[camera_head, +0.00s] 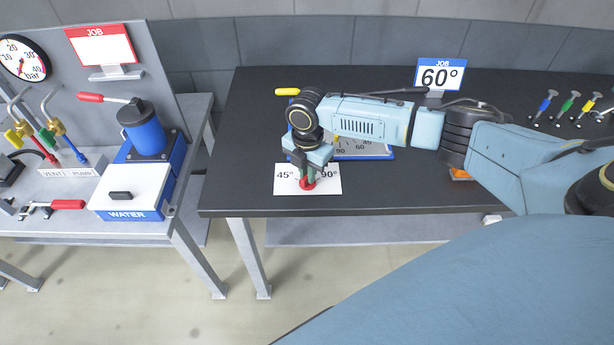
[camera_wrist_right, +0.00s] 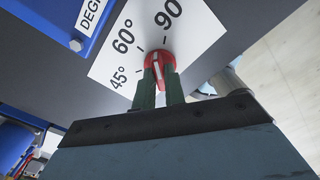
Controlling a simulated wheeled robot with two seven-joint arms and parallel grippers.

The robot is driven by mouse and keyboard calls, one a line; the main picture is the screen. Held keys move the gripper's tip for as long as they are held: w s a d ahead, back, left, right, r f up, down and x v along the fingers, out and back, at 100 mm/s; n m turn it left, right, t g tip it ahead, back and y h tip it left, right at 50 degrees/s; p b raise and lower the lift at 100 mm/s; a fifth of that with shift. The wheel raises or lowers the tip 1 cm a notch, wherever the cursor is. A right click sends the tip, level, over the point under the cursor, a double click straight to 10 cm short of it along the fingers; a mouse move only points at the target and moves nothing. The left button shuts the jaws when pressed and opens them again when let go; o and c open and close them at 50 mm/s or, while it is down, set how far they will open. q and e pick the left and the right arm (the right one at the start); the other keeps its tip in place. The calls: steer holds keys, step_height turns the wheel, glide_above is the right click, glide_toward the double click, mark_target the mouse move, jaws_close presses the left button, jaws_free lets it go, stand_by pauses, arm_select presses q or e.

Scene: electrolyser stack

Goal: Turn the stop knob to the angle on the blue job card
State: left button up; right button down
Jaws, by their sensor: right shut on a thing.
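The blue-bordered job card (camera_head: 440,76) reads 60° and stands at the back of the black table. The red stop knob (camera_head: 307,183) sits at a white dial card (camera_head: 325,180) at the table's front edge. In the right wrist view the knob (camera_wrist_right: 157,62) has a pale line, and the dial card (camera_wrist_right: 187,37) shows 45°, 60° and 90° marks. Which mark the line faces I cannot tell firmly. My right gripper (camera_head: 306,178) points down and is shut on the knob, its green fingers (camera_wrist_right: 159,82) on either side. My left gripper is out of view.
A blue-edged board with a scale (camera_head: 365,150) lies behind the dial card, partly under my right arm. Coloured-handled tools (camera_head: 567,107) stand at the right back. The left bench holds a WATER box (camera_head: 130,195), a blue pump (camera_head: 145,130) and a red job card (camera_head: 102,45).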

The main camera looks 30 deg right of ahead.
steer(key=n, duration=0.2)
steer(key=shift+n, duration=0.4)
steer(key=shift+n+p, duration=0.3)
steer(key=shift+n, duration=0.6)
steer(key=n, duration=0.2)
steer(key=shift+n, duration=0.3)
steer(key=c, duration=1.3)
jaws_free()
steer(key=shift+r, duration=0.1)
